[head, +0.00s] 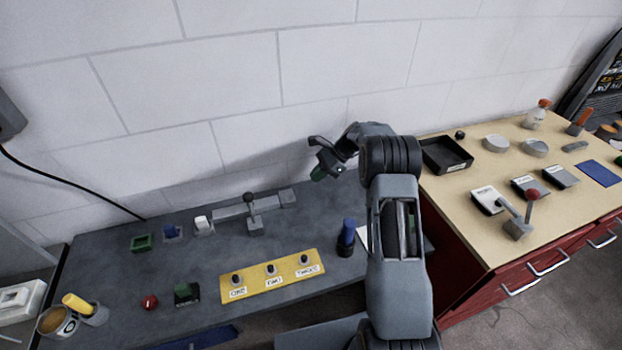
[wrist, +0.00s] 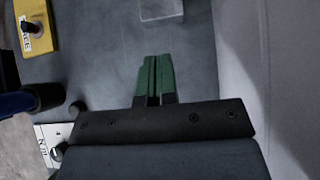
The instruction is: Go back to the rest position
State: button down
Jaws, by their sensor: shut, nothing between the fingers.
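My gripper (head: 318,174) is raised above the right part of the dark grey bench (head: 205,265), near the wall, in the head view. In the wrist view its green fingers (wrist: 153,78) lie side by side, shut, with nothing held. My arm reaches up from the lower right and bends toward the left. The gripper is apart from everything on the bench.
A yellow panel (head: 288,284) with three knobs, a grey lever fixture (head: 255,226) and a blue-topped cylinder (head: 347,232) stand on the bench. At right, a wooden-topped cabinet (head: 460,222) holds a black tray (head: 446,166) and a red-knobbed lever (head: 533,195).

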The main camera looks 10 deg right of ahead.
jog(key=s+d+f+n, duration=0.1)
jog(key=s+d+f+n+h, duration=0.1)
jog(key=n, duration=0.1)
jog(key=shift+s+d+f+g+h, duration=0.15)
jog(key=shift+s+d+g+h, duration=0.15)
jog(key=shift+s, duration=0.1)
jog(key=shift+s+d+r+n+h, duration=0.1)
jog(key=shift+s+r+n+h, duration=0.15)
jog(key=shift+s+n, duration=0.2)
jog(key=shift+s+r+n+h, duration=0.1)
jog(key=shift+s+n+h, duration=0.2)
jog(key=shift+s, duration=0.25)
jog(key=s+a+r+n+t+h, duration=0.2)
jog(key=s+r+n, duration=0.4)
jog(key=s+r, duration=0.3)
jog(key=s+a+r+n+t+h, duration=0.1)
jog(key=s+r+n+t+h, duration=0.3)
jog(key=s+r, duration=0.5)
jog(key=shift+s+a+r+n, duration=0.35)
jog(key=shift+s+n, duration=0.8)
jog(key=shift+s, duration=2.25)
